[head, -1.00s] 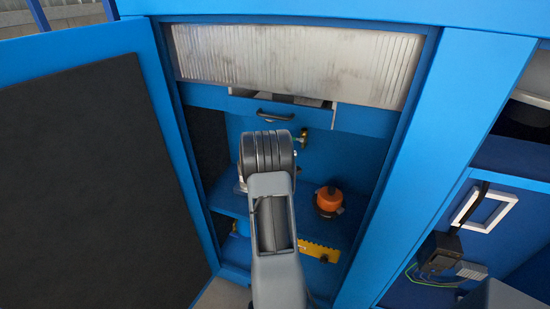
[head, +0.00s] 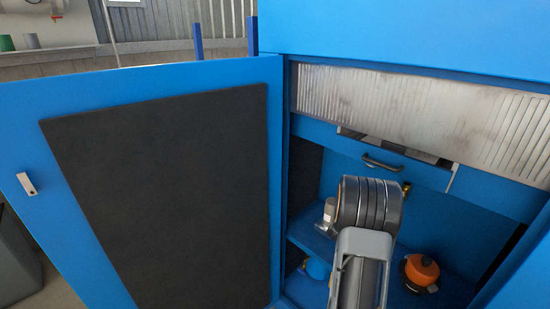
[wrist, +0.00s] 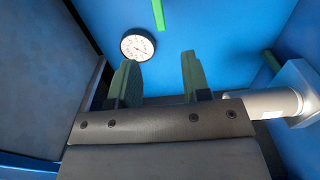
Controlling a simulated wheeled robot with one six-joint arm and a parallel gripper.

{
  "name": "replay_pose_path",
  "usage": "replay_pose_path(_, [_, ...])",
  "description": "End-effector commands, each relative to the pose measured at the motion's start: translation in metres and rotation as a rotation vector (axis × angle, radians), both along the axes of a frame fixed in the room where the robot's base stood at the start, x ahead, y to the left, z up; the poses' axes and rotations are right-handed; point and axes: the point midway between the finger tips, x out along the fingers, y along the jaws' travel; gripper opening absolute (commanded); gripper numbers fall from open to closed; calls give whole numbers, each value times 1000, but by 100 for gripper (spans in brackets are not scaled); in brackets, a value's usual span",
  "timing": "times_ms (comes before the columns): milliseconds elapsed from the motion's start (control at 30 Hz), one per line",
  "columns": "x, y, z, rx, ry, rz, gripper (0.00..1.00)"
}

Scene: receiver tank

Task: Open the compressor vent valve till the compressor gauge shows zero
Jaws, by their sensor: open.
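A round white gauge (wrist: 138,44) with a black rim is in the wrist view, past my gripper's left finger. Its needle is too small to read, and no label shows which gauge it is. My gripper (wrist: 158,78) is open, with two green fingers apart and nothing between them. In the head view my arm reaches into the blue cabinet and hides the gripper. A small brass fitting (head: 405,187) shows beside the arm on the back wall; I cannot tell whether it is the vent valve.
The blue cabinet door (head: 240,72) with its dark panel stands open at left. A drawer with a dark handle (head: 382,163) is above my arm. An orange-topped object (head: 421,271) sits at right on the shelf. A grey cylinder (wrist: 270,104) is right of my gripper.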

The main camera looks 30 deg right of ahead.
Motion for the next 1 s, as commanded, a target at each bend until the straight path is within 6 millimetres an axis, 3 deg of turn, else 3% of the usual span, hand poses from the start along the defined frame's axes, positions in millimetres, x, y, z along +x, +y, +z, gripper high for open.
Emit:
replay_pose_path(267, [3,1,-9,88,-98,15,44])
replay_pose_path(367, [11,12,-41,314,-208,57,44])
replay_pose_path(400, [13,22,-60,441,-248,68,44])
replay_pose_path(467, [15,40,-78,636,-312,70,44])
replay_pose_path(600, [21,113,-86,1073,-398,35,44])
replay_pose_path(733, [11,199,-64,1399,-368,-73,44])
replay_pose_path(900, [-41,308,-12,1624,-205,-283,44])
replay_pose_path(1000, [-77,350,18,1633,-110,-349,44])
